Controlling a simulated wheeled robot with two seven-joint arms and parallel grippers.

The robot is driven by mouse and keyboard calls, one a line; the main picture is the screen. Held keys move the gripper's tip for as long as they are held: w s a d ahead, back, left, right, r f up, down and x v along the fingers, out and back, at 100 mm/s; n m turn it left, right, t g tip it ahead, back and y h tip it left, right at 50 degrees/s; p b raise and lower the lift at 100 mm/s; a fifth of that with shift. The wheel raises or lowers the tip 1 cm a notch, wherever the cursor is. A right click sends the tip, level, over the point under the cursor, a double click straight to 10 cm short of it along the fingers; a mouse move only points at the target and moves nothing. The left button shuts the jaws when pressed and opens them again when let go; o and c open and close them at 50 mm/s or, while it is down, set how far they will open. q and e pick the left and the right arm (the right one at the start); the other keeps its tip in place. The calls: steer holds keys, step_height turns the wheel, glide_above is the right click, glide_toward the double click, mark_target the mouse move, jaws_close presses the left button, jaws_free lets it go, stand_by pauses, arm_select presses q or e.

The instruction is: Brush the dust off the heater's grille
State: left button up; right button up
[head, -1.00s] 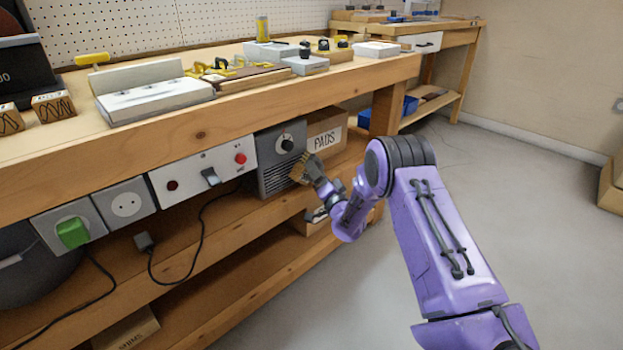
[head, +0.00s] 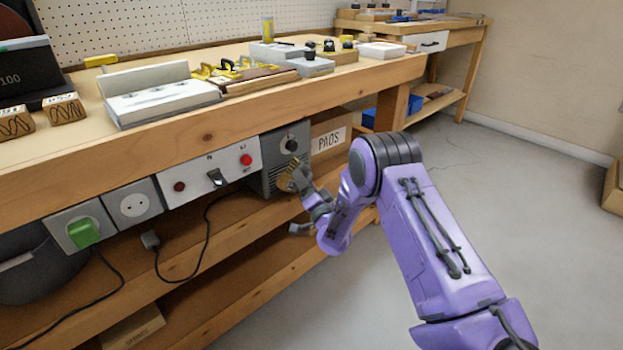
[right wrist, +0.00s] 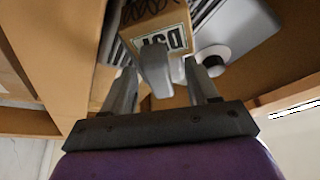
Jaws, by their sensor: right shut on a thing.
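The grey heater (head: 270,147) is set under the bench's front edge, with a black knob above its slatted grille (head: 270,183). My right gripper (head: 303,186) is shut on a brush (head: 286,179) and holds its tan bristle end at the right part of the grille. I cannot tell whether the bristles touch the slats. In the right wrist view the brush's grey handle (right wrist: 155,66) lies between my fingers, and its wooden block (right wrist: 155,22) carries a label. The grille (right wrist: 206,14) shows behind it. No dust can be made out. My left gripper is out of view.
A switch panel (head: 208,174) and sockets (head: 131,203) line the bench front left of the heater. A cardboard box marked PADS (head: 328,140) stands right of it. A lower shelf (head: 235,235) runs below, with a hanging black cable (head: 206,232). Open floor lies right.

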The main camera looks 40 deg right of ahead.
steer(key=shift+s+a, duration=0.2)
steer(key=shift+a, duration=3.4)
steer(key=shift+p, duration=0.35)
steer(key=p, duration=0.1)
glide_toward(292, 181)
steer(key=shift+w+a+r, duration=0.45)
steer(key=shift+a+r, duration=0.25)
steer(key=shift+r, duration=0.05)
steer(key=s, duration=0.3)
steer(key=shift+d, duration=0.1)
